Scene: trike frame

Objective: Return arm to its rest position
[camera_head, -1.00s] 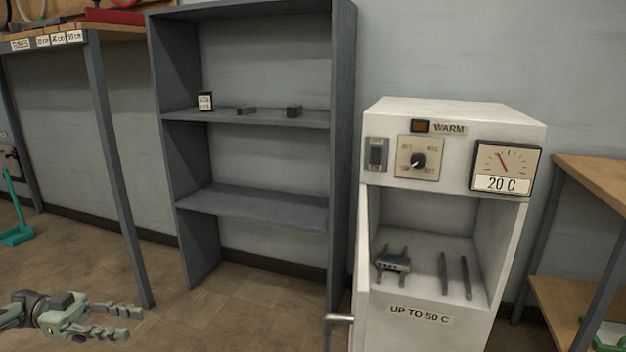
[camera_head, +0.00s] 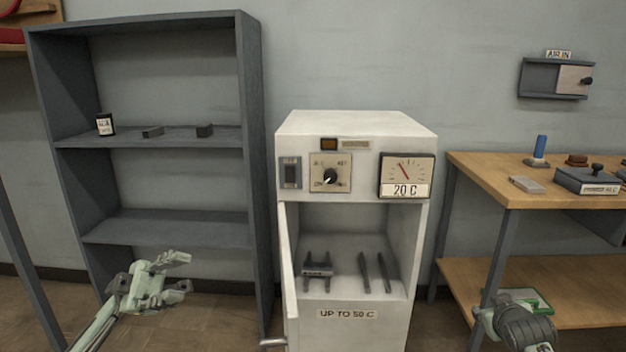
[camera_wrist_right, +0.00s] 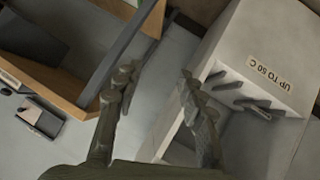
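My left gripper (camera_head: 186,272) is in the lower left of the head view, in front of the grey shelf's lower part. Its fingers are apart with nothing between them. My right arm (camera_head: 524,322) shows at the lower right, in front of the wooden bench; its fingertips are not clear there. In the right wrist view my right gripper (camera_wrist_right: 157,82) has its two dark fingers wide apart and empty. It appears between the bench and the white warming cabinet (camera_wrist_right: 222,65).
The wooden bench (camera_head: 480,178) at right carries several objects.

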